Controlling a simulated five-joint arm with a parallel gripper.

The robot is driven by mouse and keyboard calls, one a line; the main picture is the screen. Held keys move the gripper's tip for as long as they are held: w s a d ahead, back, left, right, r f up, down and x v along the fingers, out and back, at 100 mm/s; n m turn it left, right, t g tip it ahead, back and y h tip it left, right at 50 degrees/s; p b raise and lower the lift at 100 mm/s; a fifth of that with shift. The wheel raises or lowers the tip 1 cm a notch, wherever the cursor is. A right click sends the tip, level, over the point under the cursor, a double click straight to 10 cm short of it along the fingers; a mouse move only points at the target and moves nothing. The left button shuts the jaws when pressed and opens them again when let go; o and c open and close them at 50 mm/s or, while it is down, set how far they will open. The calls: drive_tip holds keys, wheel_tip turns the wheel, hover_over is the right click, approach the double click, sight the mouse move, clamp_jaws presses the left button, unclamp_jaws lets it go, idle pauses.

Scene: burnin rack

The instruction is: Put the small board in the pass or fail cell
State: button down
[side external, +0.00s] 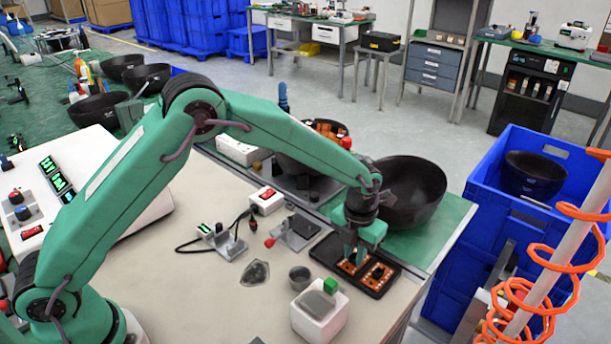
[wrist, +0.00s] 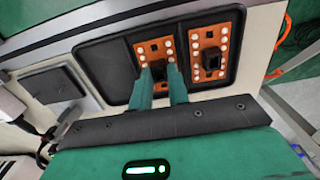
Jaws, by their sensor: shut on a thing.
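A black tray (side external: 326,252) lies on the table near its right edge. In the wrist view the tray (wrist: 103,72) has an empty left section and two orange boards to its right. The small board (wrist: 154,48) in the middle is orange with pale round spots and a dark block. My gripper (side external: 352,258) points down over the tray, and its green fingers (wrist: 161,78) are shut on this board at the dark block. The board appears to be in or just above the tray; I cannot tell if it touches. The second orange board (wrist: 210,54) lies at the right, apart from my fingers.
A large black bowl (side external: 412,190) stands behind. The blue crate (side external: 480,215) is beyond the table's right edge.

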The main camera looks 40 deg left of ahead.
sight(353, 260)
drive_tip(key=shift+f, duration=0.2)
drive_tip(key=c, duration=1.3)
unclamp_jaws()
drive_tip(key=shift+c, duration=0.2)
drive_tip(key=shift+r, duration=0.15)
wheel_tip(353, 260, up, 12)
drive_tip(key=shift+r, duration=0.15)
